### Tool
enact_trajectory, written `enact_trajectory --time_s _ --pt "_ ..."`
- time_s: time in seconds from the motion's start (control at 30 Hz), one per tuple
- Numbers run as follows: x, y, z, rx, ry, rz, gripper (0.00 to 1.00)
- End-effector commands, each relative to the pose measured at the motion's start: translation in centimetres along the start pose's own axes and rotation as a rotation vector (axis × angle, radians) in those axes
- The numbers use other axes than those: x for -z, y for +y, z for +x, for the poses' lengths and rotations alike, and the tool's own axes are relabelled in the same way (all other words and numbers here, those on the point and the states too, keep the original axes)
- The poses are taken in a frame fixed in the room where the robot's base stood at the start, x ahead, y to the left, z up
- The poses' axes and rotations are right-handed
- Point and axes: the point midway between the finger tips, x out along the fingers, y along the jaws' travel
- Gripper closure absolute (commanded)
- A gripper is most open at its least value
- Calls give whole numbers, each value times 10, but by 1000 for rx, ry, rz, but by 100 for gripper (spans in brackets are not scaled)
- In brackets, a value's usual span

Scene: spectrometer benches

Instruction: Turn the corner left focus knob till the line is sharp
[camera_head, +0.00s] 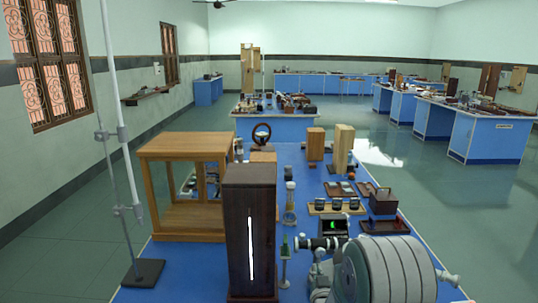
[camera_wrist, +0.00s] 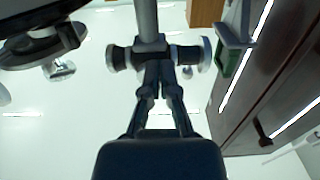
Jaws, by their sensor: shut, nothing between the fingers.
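In the wrist view, my gripper (camera_wrist: 158,70) is shut and empty. Its fingertips meet at a short crossbar below a grey post (camera_wrist: 148,22). A dark knob with a pale rim (camera_wrist: 119,57) sits left of the tips, and a similar knob (camera_wrist: 203,54) sits right of them. I cannot tell whether the tips touch the bar, nor which knob is the corner left focus knob. In the head view, a dark eyepiece tube (camera_head: 318,243) lies at the bench front. A small screen (camera_head: 333,226) behind it shows a green mark, too small to judge its sharpness.
A tall dark wooden box with a bright slit (camera_head: 250,235) stands left of the tube. It appears close on the right in the wrist view (camera_wrist: 285,75). A glass-sided wooden case (camera_head: 186,190) and a stand pole (camera_head: 120,140) are farther left. Several small trays crowd the bench's right.

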Motion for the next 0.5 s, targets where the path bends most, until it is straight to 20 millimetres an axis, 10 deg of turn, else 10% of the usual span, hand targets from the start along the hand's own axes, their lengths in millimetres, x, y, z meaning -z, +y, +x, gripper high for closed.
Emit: enact_trajectory --time_s 0.5 --pt "0 0 25 0 0 0 100"
